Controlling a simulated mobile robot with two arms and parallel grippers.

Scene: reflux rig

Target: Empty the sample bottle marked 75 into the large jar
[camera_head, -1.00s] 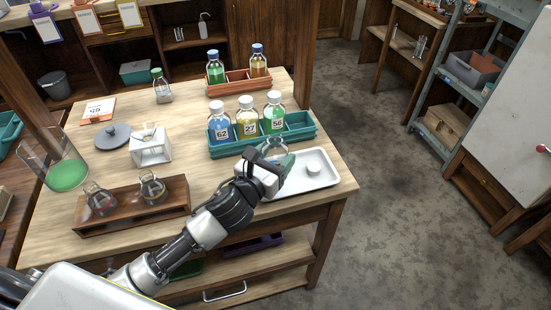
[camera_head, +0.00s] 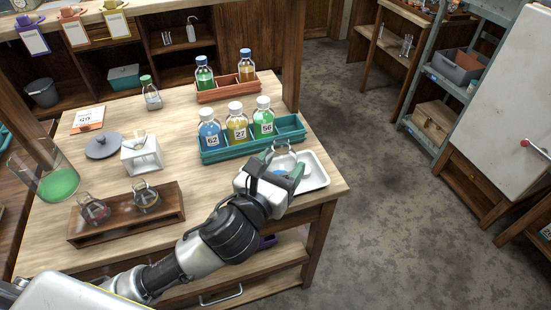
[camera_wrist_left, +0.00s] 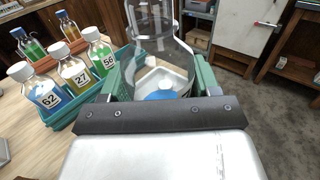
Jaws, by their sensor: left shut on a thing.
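My left gripper (camera_head: 277,174) is shut on a clear glass bottle (camera_head: 283,152) with no cap on it, over the white tray at the table's right front. In the left wrist view the bottle (camera_wrist_left: 155,40) stands between the green fingers, with a little blue showing low in it or behind it. No number on it can be read. A large clear glass jar (camera_head: 58,184) with green liquid in its bottom stands at the table's left edge, far from the gripper. My right gripper is not in view.
A teal rack (camera_head: 222,153) holds bottles marked 62, 27 and 56 close behind the gripper. The white tray (camera_head: 318,178) is partly hidden. A wooden stand (camera_head: 122,228) with two flasks, a white cube-shaped holder (camera_head: 142,158) and a grey lid (camera_head: 103,147) lie towards the jar.

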